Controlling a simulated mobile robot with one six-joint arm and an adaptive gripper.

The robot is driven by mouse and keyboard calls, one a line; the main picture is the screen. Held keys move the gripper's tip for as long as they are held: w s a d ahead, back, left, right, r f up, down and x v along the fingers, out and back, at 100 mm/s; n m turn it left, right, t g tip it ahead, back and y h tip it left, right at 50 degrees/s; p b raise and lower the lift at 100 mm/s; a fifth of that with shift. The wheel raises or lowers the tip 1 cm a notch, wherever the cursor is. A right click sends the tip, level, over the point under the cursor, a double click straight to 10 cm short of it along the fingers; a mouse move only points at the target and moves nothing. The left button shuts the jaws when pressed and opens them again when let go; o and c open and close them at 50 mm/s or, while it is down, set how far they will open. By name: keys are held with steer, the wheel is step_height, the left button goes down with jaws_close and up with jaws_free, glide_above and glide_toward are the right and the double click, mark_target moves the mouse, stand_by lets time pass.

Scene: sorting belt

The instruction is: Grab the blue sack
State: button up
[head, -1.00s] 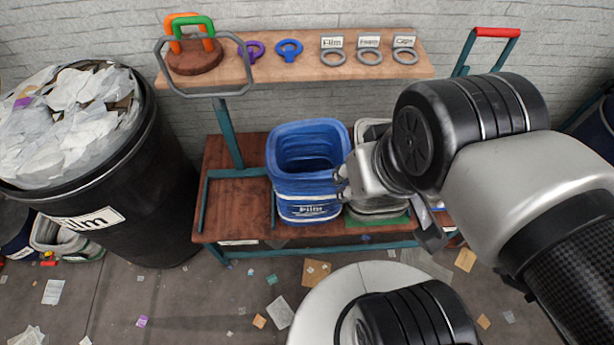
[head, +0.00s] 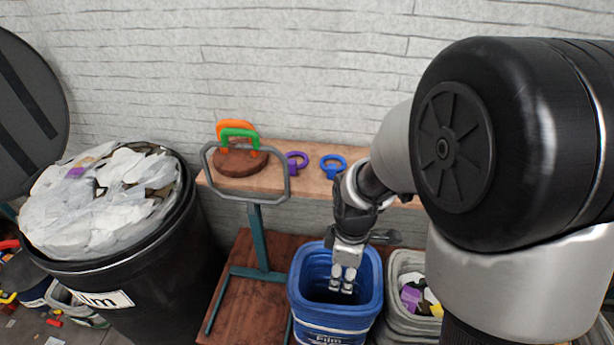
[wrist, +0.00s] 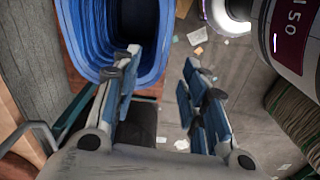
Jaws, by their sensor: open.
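The blue sack (head: 308,290) is an open-topped, ribbed blue container with a "Film" label on its front. It stands upright on the wooden cart, and its mouth looks empty. My gripper (head: 342,283) is open, fingers down, and appears over the sack's mouth in the head view. In the wrist view, my gripper (wrist: 162,60) has its fingers spread. The sack's rim (wrist: 164,50) shows between them, with the left finger overlapping the sack and the right finger over the floor. I see no clear contact, and the height gap is hard to tell.
A grey bin (head: 397,320) with colourful scraps stands close right of the sack. A black barrel (head: 150,305) full of film stands at the left. A wooden shelf (head: 312,184) behind holds a purple ring (head: 297,170), a blue ring (head: 333,175) and handles. A grey frame (head: 283,177) rises left.

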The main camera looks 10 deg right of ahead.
step_height(320, 180, down, 2)
steer(key=f+n, duration=0.1)
steer(key=b, duration=0.4)
glide_toward(334, 307)
steer(key=f, duration=0.5)
steer(key=shift+w+d+f, duration=0.1)
steer(key=shift+w+d, duration=0.15)
steer(key=shift+d, duration=0.1)
steer(key=f+b, duration=0.1)
steer(key=f, duration=0.2)
steer(key=f+b, duration=0.1)
steer(key=f, duration=0.1)
steer(key=shift+a+f+b, duration=0.15)
steer(key=shift+a+b, duration=0.15)
steer(key=shift+c, duration=0.4)
jaws_close()
